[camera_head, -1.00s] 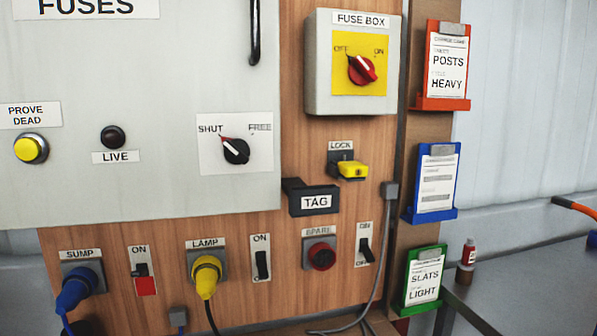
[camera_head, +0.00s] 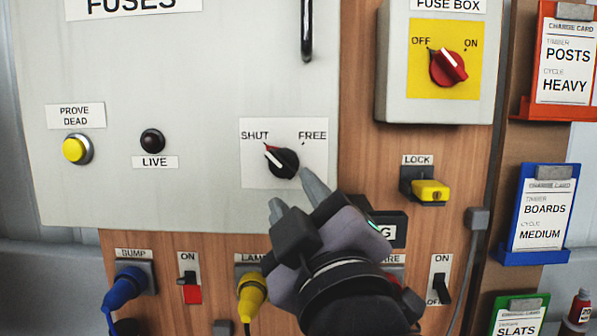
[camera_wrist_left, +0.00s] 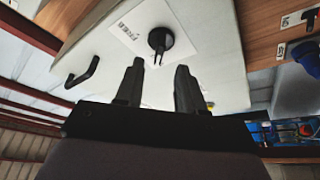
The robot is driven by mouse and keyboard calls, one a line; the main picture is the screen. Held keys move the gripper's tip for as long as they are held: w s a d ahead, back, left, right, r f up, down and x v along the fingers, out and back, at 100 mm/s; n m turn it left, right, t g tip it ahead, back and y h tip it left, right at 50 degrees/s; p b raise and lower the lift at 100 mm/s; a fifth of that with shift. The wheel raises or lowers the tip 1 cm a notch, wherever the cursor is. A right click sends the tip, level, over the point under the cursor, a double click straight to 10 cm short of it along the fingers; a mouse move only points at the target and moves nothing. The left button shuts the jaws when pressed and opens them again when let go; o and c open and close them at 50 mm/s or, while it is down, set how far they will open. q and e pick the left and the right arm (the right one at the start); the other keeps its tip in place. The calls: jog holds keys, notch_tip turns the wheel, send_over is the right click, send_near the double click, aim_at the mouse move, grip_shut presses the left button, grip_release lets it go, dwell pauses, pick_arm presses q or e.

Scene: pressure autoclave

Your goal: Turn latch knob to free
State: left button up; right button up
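The latch knob (camera_head: 284,162) is a black round knob with a white pointer, on a white plate between the words SHUT and FREE. Its pointer is at the SHUT side. My left gripper (camera_head: 294,190) is just below the knob in the head view, its two fingers apart and pointing up at it. In the left wrist view the knob (camera_wrist_left: 160,40) is beyond the open fingertips (camera_wrist_left: 160,64), with a gap, and nothing is between the fingers. My right gripper is not in view.
The knob sits on the grey fuse panel (camera_head: 200,90), with a black handle (camera_head: 307,30) above it. A fuse box (camera_head: 395,75) and yellow lock key (camera_head: 430,190) are to the right. Blue (camera_head: 128,285) and yellow plugs (camera_head: 250,298) are below.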

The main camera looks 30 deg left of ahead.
aim_at(284, 171)
pick_arm(q)
jog(key=p+x, duration=0.2)
jog(key=x, duration=0.4)
jog(key=shift+f, duration=0.1)
grip_shut()
